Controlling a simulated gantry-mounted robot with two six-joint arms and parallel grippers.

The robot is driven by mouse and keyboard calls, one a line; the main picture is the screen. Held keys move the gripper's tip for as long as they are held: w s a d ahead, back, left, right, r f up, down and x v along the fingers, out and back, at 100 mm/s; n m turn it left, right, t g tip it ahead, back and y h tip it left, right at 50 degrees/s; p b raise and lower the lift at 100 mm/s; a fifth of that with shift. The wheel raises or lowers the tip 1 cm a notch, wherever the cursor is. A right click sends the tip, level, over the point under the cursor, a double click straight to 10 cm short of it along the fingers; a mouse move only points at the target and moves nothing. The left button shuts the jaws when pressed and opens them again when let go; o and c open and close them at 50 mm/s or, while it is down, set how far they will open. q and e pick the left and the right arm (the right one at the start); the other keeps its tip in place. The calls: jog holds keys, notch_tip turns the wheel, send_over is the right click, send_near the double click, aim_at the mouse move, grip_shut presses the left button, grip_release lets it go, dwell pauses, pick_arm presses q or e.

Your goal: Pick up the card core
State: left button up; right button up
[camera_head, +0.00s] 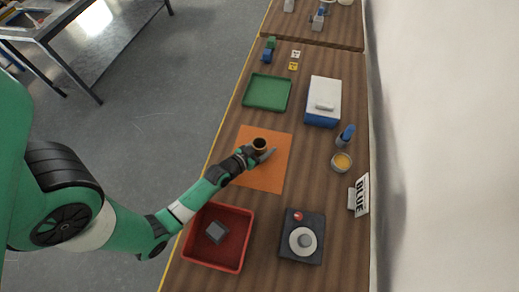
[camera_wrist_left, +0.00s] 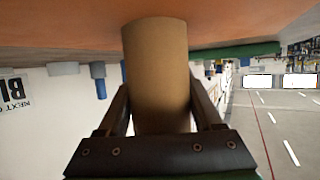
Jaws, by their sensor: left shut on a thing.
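The card core (camera_head: 260,143) is a short brown cardboard tube with a dark open end, over the orange mat (camera_head: 270,180) in the head view. My left gripper (camera_head: 259,155) is shut on it. In the left wrist view the core (camera_wrist_left: 157,70) stands between the two dark fingers, its far end overlapping the orange surface. I cannot tell whether the core touches the mat. My right gripper is not in view.
A red tray (camera_head: 243,236) with a grey block (camera_head: 216,232) sits nearest. Beside it is a dark device with a round plate (camera_head: 303,241). A green tray (camera_head: 267,92), a blue-and-white box (camera_head: 323,101), and a bowl with amber contents (camera_head: 342,161) surround the mat. A wall bounds the right.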

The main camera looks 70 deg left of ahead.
pick_arm(q)
jog(key=shift+c, duration=0.6)
jog(key=shift+r, duration=0.15)
